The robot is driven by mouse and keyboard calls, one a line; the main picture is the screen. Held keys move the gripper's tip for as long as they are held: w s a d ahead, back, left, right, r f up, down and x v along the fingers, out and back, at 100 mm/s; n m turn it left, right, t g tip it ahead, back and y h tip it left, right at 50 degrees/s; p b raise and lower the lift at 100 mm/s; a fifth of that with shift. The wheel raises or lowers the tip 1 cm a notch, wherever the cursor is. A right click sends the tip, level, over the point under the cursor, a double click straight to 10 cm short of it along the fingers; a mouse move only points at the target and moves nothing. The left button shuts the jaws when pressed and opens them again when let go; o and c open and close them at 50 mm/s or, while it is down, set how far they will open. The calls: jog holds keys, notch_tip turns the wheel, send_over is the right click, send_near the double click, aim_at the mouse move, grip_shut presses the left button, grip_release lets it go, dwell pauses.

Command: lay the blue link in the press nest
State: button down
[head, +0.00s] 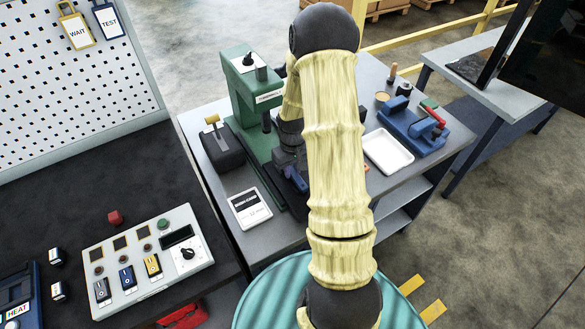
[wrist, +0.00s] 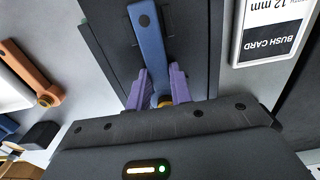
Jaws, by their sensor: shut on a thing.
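The blue link (wrist: 150,45) is a flat bar with a dark hole at its far end and a brass-coloured ring at its near end. My gripper (wrist: 161,76) is shut on the near part of the link, one purple finger on each side. The link extends over a dark plate (wrist: 106,62) in the wrist view; I cannot tell whether it touches. In the head view the green press (head: 243,82) stands on the grey table, and my gripper (head: 290,165) is low in front of it, largely behind my arm. The nest cannot be made out clearly.
An orange link (wrist: 30,70) with a brass bush lies left of the plate; the bush card (wrist: 270,30) lies right. A white tray (head: 388,152) and blue fixture (head: 410,125) stand right of my arm. A black box (head: 222,150) with a yellow-handled lever stands left of the press.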

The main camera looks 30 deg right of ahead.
aim_at(293, 171)
jog(key=c, duration=1.2)
grip_release()
jog(key=shift+o, duration=0.2)
notch_tip(293, 171, up, 17)
jog(key=b, duration=0.2)
jog(key=shift+r, duration=0.2)
jog(key=s+a+f+t, duration=0.1)
jog(key=s+a+t, duration=0.1)
jog(key=s+a, duration=1)
jog(key=shift+s+a+f+t, duration=0.25)
jog(key=shift+a+f+t, duration=0.05)
jog(key=shift+a, duration=0.5)
